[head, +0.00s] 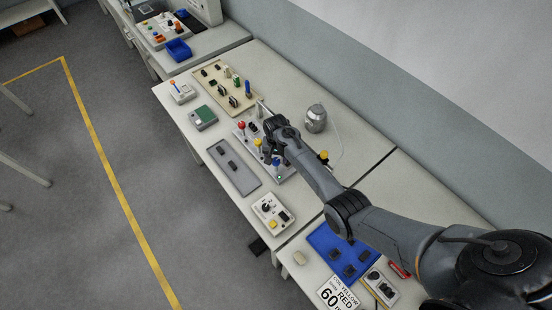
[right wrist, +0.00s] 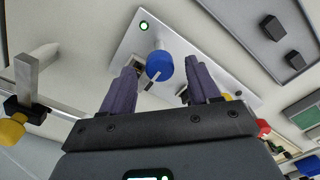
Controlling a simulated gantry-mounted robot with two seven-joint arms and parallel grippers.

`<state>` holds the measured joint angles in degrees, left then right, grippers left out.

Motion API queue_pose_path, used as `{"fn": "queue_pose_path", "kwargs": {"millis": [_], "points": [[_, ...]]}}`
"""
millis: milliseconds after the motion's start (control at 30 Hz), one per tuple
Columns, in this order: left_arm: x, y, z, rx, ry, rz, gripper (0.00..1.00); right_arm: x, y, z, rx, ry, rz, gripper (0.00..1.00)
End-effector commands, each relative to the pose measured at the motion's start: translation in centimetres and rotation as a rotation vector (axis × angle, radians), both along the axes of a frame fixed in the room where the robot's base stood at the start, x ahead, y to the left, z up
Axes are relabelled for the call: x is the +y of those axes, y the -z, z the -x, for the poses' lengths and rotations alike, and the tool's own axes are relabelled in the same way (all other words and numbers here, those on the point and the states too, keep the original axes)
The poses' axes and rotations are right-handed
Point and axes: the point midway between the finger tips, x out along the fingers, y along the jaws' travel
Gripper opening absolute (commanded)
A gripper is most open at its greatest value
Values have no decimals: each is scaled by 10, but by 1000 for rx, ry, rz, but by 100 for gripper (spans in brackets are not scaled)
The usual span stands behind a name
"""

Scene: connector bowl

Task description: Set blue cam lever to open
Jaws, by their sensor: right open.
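The blue cam lever (right wrist: 158,65) sits on a light metal panel (right wrist: 121,55). In the right wrist view it has a round blue body, with a thin bar with a dark end pointing down-left. It also shows in the head view (head: 277,164), partly covered by my right gripper (head: 272,153). A green light (right wrist: 143,25) glows at the panel's end beyond it. My right gripper is open, with one finger on each side of the lever in the wrist view. I cannot tell whether they touch it. My left gripper is not in view.
Yellow (head: 258,142) and red (head: 241,126) levers stand on the same panel. A beige board (head: 209,72) with upright levers is behind, a grey plate (head: 241,178) left, a white switch box (head: 271,213) in front. A metal kettle-like vessel (head: 316,118) stands right.

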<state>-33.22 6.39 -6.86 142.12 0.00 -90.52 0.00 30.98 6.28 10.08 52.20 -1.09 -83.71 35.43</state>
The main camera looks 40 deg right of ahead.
Motion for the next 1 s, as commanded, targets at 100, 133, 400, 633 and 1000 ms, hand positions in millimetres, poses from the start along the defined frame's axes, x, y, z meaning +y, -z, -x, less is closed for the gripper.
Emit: {"fn": "queue_pose_path", "kwargs": {"millis": [100, 133, 400, 633, 1000], "points": [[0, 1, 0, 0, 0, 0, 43, 0, 7, 0, 1, 0, 0, 61], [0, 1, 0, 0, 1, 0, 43, 0, 8, 0, 1, 0, 1, 61], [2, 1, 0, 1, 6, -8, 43, 0, 9, 0, 0, 0, 0, 61], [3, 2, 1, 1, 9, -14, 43, 0, 9, 0, 0, 0, 0, 32], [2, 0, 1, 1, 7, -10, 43, 0, 9, 1, 1, -11, 1, 5]]}}
